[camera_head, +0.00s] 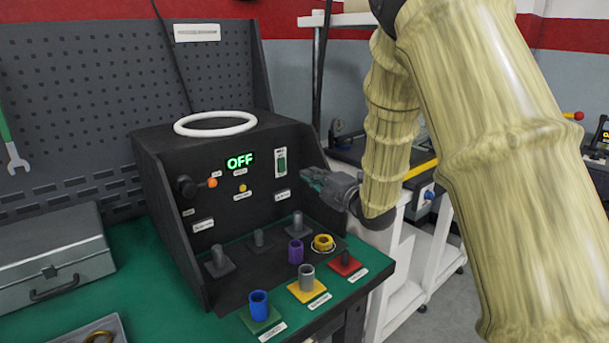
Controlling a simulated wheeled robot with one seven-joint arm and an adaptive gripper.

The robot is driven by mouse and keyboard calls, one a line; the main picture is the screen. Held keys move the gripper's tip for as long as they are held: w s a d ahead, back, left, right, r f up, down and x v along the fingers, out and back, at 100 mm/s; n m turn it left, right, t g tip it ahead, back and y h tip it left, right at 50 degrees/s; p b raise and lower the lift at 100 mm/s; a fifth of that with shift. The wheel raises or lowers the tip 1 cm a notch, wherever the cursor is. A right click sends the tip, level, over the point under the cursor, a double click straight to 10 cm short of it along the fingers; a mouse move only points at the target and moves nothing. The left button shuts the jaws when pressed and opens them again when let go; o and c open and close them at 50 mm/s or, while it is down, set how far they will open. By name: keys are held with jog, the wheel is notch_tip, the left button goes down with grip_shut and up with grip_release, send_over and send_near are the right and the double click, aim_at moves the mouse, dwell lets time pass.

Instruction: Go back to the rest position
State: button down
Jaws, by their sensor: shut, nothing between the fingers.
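My gripper (312,178) is shut and empty. It is in front of the right part of the black test box (262,218), near the switch (281,162) on its front panel. I cannot tell whether it touches the panel. My arm comes down from the top right to it. The box's display (240,161) reads OFF in green. A white ring (215,123) lies on top of the box.
A blue cylinder (259,304), a grey one (306,277), a purple one (296,251) and a yellow ring (323,243) stand at the box's foot and front. A grey toolbox (52,262) sits left on the green table (165,300). A white-framed bench (412,255) is at right.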

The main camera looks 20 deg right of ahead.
jog(key=shift+s+d, duration=0.15)
jog(key=shift+s, duration=0.1)
